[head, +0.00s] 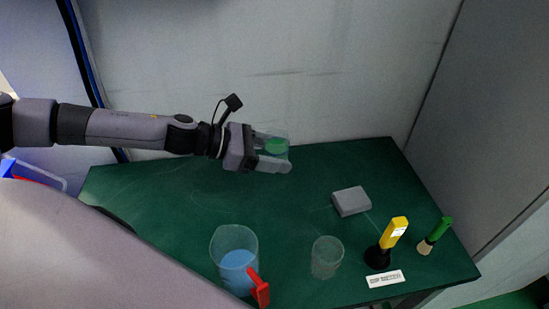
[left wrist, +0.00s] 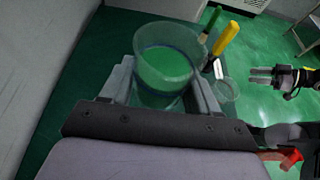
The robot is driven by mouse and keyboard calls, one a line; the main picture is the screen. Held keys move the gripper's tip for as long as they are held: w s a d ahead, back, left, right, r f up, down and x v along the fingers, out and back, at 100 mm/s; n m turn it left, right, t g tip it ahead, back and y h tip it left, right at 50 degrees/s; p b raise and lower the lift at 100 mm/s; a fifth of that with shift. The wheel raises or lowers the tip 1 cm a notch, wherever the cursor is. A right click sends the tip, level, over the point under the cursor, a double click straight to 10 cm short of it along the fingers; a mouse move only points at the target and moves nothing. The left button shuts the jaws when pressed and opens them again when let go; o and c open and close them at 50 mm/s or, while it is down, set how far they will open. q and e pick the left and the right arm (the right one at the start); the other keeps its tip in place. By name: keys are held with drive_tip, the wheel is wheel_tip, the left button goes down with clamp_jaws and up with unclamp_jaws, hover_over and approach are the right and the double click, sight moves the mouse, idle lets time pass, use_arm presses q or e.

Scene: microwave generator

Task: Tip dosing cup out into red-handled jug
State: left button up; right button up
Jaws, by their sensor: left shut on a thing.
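My left gripper (head: 272,152) is shut on the dosing cup (head: 277,146), a clear cup with something bright green in it. The cup is held above the back of the table, near the wall, and looks roughly upright. In the left wrist view, the cup (left wrist: 165,62) sits between the two fingers. The red-handled jug (head: 228,243) stands at the front of the table, clear with blue liquid inside and a red handle (head: 259,288). The gripper is well behind it. My right gripper (left wrist: 268,76) shows small at the right of the left wrist view; its opening is unclear.
A clear beaker (head: 327,258) stands right of the jug. Farther right are a yellow-topped tool (head: 393,234) on a black base, a green-handled brush (head: 437,233) and a white label (head: 385,279). A grey box (head: 351,201) lies mid-right. The table's (head: 190,195) left-middle is clear.

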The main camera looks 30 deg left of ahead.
sight(278, 156)
use_arm(q)
drive_tip(key=shift+r+p, duration=0.45)
drive_tip(key=shift+r, duration=0.7)
drive_tip(key=shift+w+d+f+n+t+y, duration=0.1)
drive_tip(key=shift+d+f+n+t+y, duration=0.15)
drive_tip(key=shift+d+n+t+y, duration=0.3)
drive_tip(key=shift+d+f+n+t+y, duration=0.2)
drive_tip(key=shift+d+n+t+y, duration=0.25)
drive_tip(key=shift+d+n+t, duration=0.15)
drive_tip(key=shift+d+f+n+t+y, duration=0.2)
drive_tip(key=shift+d+n+t+y, duration=0.3)
drive_tip(key=shift+y, duration=0.2)
drive_tip(key=s+a+r+n+t+y, duration=0.1)
drive_tip(key=s+n+t+y, duration=0.1)
drive_tip(key=s+n+y, duration=0.4)
drive_tip(key=shift+s+r+n+y, duration=0.15)
drive_tip(key=shift+s+n+y, duration=0.1)
drive_tip(key=shift+n+y, duration=0.45)
